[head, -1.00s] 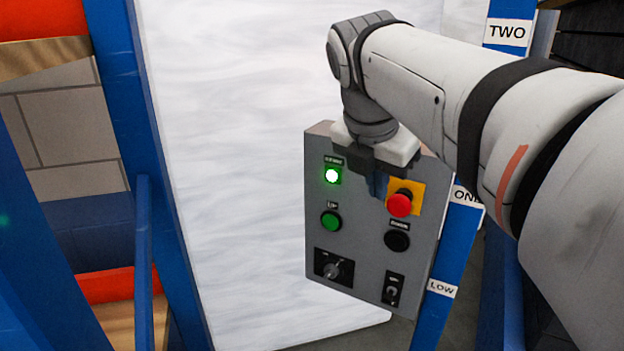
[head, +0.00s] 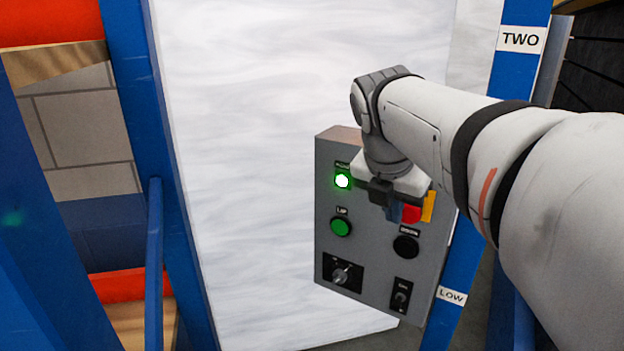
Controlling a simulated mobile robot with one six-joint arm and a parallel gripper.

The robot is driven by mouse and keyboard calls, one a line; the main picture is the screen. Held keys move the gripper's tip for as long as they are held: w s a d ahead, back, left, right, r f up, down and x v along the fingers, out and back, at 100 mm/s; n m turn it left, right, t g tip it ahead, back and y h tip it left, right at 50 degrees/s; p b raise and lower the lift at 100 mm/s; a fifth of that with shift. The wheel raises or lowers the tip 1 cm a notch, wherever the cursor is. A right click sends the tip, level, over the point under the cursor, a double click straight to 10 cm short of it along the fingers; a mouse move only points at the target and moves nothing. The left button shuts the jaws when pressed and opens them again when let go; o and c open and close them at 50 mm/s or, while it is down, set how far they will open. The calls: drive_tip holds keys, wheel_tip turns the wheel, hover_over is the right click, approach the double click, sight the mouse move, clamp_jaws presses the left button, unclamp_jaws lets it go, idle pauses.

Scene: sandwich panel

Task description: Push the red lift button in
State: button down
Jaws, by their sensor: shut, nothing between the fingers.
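The grey control panel (head: 375,262) stands in the middle of the head view. Its red button (head: 411,213) sits on a yellow plate (head: 429,206) at the upper right of the panel. My gripper (head: 393,210) is shut and empty, its fingers in front of the panel beside the red button and covering its left part. I cannot tell whether the fingers touch the button or how far in it is.
A lit green lamp (head: 342,181), a green button (head: 340,227), a black button (head: 405,246), a rotary switch (head: 342,273) and a toggle switch (head: 401,295) share the panel. Blue posts (head: 160,150) stand left and right. A white sheet (head: 250,180) is behind.

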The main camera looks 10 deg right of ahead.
sight(411, 210)
drive_tip(key=shift+w+d+f+p, duration=0.25)
drive_tip(key=shift+w+d+f, duration=0.45)
drive_tip(key=shift+w+d, duration=0.25)
drive_tip(key=shift+w+d+f+p, duration=0.25)
drive_tip(key=shift+w+d+f, duration=0.5)
drive_tip(key=shift+d, duration=0.25)
